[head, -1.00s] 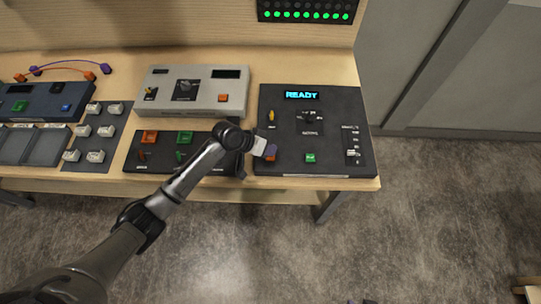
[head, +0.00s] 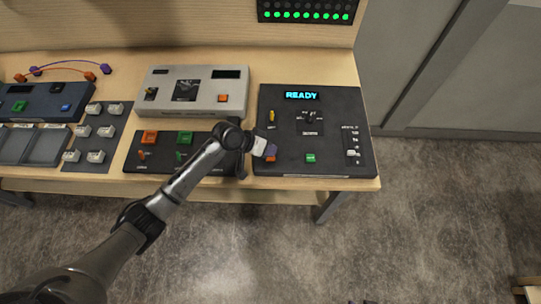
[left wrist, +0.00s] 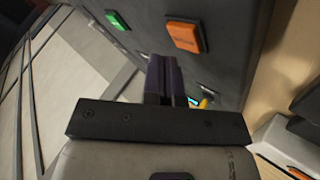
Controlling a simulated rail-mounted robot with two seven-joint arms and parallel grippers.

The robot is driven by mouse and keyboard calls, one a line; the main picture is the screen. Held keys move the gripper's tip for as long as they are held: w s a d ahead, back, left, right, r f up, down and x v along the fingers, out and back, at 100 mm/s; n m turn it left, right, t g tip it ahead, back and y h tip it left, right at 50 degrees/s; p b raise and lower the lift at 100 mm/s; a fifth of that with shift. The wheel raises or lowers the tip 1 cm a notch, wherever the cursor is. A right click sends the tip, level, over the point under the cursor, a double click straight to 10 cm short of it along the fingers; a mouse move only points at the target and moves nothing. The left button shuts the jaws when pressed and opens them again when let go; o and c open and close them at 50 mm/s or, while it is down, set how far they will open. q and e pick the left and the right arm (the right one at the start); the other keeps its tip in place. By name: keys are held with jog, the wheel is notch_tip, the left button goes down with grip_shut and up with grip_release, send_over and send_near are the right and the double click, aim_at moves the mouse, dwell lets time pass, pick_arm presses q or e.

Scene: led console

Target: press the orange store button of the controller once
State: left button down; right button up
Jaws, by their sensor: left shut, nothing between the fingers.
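The controller (head: 285,134) is a dark panel with a lit READY display (head: 301,95), at the right end of the bench. Its orange button (head: 271,158) is near the front left corner, partly hidden by my left gripper (head: 270,150) in the head view. In the left wrist view the orange button (left wrist: 184,36) shows clear beyond the fingers (left wrist: 165,78), slightly right of them. The left gripper is shut and empty, with its tips close to the button. Contact cannot be made out. Small dark tips at the bottom edge may be my right gripper (head: 363,301).
The controller also has a green button (head: 310,158), a yellow switch (head: 271,116), a central knob (head: 310,117) and a slider (head: 352,152). A grey box (head: 205,103) and a dark panel (head: 150,160) stand to its left. A green-lit indicator strip (head: 307,15) is behind.

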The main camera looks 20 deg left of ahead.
dwell(0.5)
pick_arm(q)
jog(key=shift+f, duration=0.15)
jog(key=shift+f, duration=0.25)
dwell(0.3)
jog(key=shift+f, duration=0.5)
dwell(0.6)
jog(key=shift+r, duration=0.4)
jog(key=shift+r+p, duration=0.5)
jog(key=shift+p, duration=0.2)
